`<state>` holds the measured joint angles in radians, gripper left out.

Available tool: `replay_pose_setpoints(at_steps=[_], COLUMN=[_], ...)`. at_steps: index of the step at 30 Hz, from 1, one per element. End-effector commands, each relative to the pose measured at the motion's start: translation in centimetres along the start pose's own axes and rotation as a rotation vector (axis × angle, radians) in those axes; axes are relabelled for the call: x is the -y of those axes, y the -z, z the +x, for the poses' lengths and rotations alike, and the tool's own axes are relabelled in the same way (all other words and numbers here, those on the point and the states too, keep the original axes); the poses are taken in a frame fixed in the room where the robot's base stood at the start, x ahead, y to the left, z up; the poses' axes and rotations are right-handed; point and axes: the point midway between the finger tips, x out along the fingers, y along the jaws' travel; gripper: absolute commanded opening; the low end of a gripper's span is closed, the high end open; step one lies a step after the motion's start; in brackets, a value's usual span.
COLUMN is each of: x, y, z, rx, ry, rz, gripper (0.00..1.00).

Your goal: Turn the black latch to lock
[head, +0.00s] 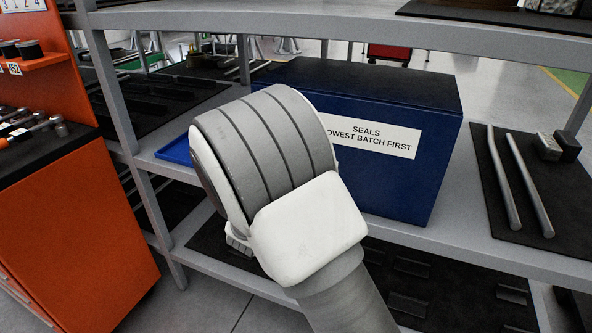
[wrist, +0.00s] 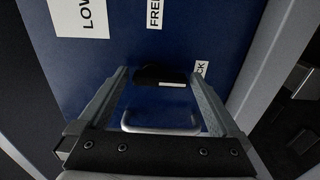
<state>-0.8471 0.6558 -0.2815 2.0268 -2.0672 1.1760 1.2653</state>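The blue box (head: 355,125) with a "SEALS" label stands on the grey shelf in the head view. Its blue face (wrist: 120,60) fills much of the wrist view. The black latch (wrist: 152,74) is on that face, with a white mark on its lower right part. A "FREE" label (wrist: 155,14) is above it, and a partly hidden label ending in "CK" (wrist: 201,68) is to its right. My gripper (wrist: 159,74) is open, one finger on each side of the latch. Contact cannot be told. In the head view my arm hides the gripper.
A metal handle (wrist: 160,123) lies below the latch in the wrist view, between my fingers. On the shelf, a blue tray (head: 176,150) is left of the box, and two metal rods (head: 518,180) lie on a black mat to its right. An orange cabinet (head: 75,225) stands at left.

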Motion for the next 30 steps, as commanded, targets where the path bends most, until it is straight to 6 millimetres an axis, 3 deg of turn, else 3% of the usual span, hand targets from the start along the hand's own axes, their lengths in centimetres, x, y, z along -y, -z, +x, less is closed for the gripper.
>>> replay_pose_setpoints(at_steps=[7, 11, 30], x=[0.0, 0.0, 0.0], y=[-0.1, 0.0, 0.0], z=[-0.1, -1.2, -15.2], rx=[0.001, 0.0, -0.002], ry=[0.0, 0.001, 0.001], rz=[-0.002, -0.001, -0.001], gripper=[1.0, 1.0, 1.0])
